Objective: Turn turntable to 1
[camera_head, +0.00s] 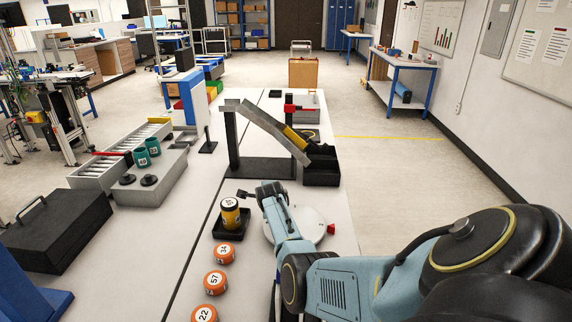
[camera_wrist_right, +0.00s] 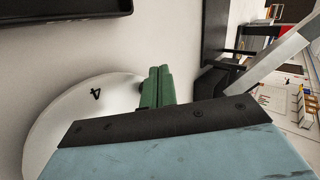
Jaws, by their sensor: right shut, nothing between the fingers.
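The turntable (camera_head: 313,224) is a white round disc on the table, partly hidden under my right arm in the head view. A small red pointer (camera_head: 331,229) sits at its right edge. In the right wrist view the turntable (camera_wrist_right: 55,120) shows at the left, with a black number 4 (camera_wrist_right: 95,95) on it; no other number is visible. My right gripper (camera_wrist_right: 160,72) has its green fingers shut together and empty, beside the disc's edge in that view. I cannot tell whether they touch it. My left gripper is not in view.
A dark tray (camera_head: 231,228) with a yellow-and-black can (camera_head: 230,213) stands left of the turntable. Several orange numbered pucks, one marked 57 (camera_head: 215,282), lie in front of it. A sloped chute (camera_head: 265,124) and black bin (camera_head: 321,175) stand behind. Table right of the turntable is clear.

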